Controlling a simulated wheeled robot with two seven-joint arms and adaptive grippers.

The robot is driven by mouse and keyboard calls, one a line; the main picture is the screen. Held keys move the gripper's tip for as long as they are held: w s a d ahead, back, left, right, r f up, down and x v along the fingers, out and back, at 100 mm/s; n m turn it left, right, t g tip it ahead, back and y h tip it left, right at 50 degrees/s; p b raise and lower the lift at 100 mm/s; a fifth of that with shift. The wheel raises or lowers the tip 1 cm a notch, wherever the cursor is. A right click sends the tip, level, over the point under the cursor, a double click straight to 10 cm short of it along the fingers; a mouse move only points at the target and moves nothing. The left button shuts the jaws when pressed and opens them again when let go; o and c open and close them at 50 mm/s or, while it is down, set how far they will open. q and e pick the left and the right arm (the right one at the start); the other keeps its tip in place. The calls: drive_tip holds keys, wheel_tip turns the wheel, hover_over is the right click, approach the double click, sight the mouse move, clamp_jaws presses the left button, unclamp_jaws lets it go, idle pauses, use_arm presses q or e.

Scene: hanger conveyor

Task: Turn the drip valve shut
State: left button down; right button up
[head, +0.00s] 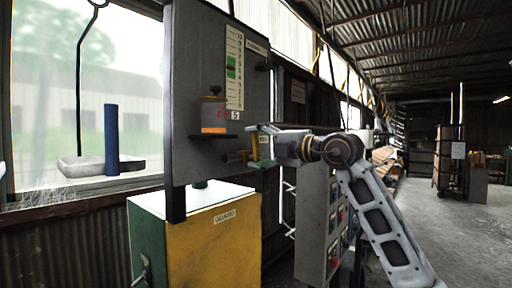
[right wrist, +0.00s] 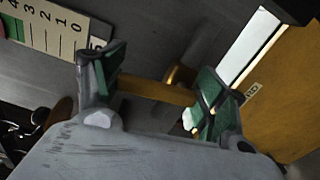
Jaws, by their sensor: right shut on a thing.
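The drip valve (head: 236,157) sticks out from the lower right of a grey upright panel (head: 205,80). Its yellow handle (right wrist: 155,91) lies between the green pads of my right gripper (right wrist: 153,92) in the right wrist view, with a brass stem (right wrist: 180,76) just behind it. In the head view my right gripper (head: 261,146) reaches in from the right, shut on the yellow handle. The fingers hide part of the handle. My left gripper is not in view.
A jar with an orange band (head: 214,116) sits on a small shelf beside a numbered scale (head: 234,68). Below stands a yellow and green cabinet (head: 215,240). A grey control box (head: 318,215) stands right of it. A tray (head: 85,166) hangs at left.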

drive_tip(key=shift+w+d+m, duration=0.15)
drive_tip(key=shift+w+m, duration=0.05)
drive_tip(key=shift+m, duration=0.5)
drive_tip(key=o, duration=1.5)
drive_tip(key=shift+v, duration=6)
drive_tip(key=shift+f, duration=0.1)
